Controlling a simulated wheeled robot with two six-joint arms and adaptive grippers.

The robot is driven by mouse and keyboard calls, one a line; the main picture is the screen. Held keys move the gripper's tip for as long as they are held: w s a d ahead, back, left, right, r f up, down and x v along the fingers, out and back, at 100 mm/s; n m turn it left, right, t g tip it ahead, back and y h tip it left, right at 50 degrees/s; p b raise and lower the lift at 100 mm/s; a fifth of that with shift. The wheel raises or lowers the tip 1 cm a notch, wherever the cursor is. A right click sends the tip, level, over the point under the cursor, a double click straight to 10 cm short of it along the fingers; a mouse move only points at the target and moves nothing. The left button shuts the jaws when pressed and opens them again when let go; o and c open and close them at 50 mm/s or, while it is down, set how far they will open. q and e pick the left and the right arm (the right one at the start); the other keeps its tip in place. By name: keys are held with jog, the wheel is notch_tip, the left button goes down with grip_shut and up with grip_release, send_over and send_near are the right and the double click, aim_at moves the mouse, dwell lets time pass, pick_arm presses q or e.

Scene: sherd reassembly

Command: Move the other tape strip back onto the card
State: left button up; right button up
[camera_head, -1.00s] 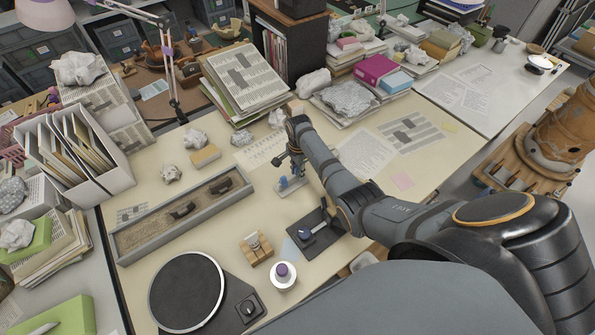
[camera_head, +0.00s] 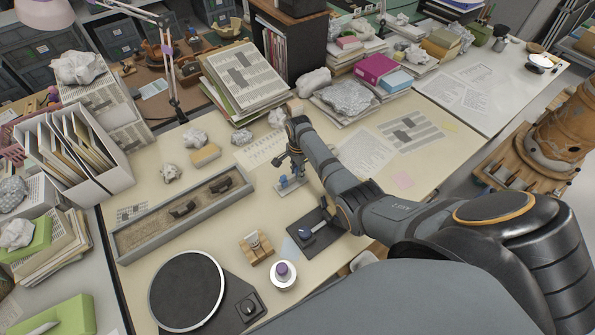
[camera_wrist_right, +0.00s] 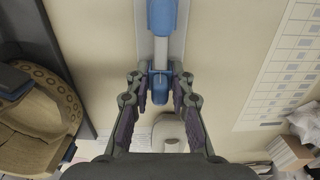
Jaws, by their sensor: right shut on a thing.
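My right gripper (camera_head: 287,162) is low over the middle of the bench, just behind a small pale plate with blue parts (camera_head: 288,184). In the right wrist view my right gripper (camera_wrist_right: 160,88) has its fingers on both sides of a blue end piece. This looks like one end of the tape strip (camera_wrist_right: 160,80). A thin pale length runs from it up to a larger blue block (camera_wrist_right: 162,20). A pale grey backing (camera_wrist_right: 141,22), possibly the card, lies beneath; I cannot tell whether the strip touches it. My left gripper is not in view.
A long grey tray (camera_head: 150,242) with dark sherds lies to the left. A black plate with a blue knob (camera_head: 305,234), a wooden block (camera_head: 256,248) and a white purple-topped pot (camera_head: 284,275) stand in front. A turntable (camera_head: 186,291) is front left. Crumpled papers lie behind.

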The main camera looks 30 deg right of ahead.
jog(key=o, duration=0.8)
jog(key=shift+r, duration=0.25)
notch_tip(320, 180, up, 12)
jog(key=shift+d+f, duration=0.15)
jog(key=shift+f, duration=0.1)
jog(key=shift+f, duration=0.1)
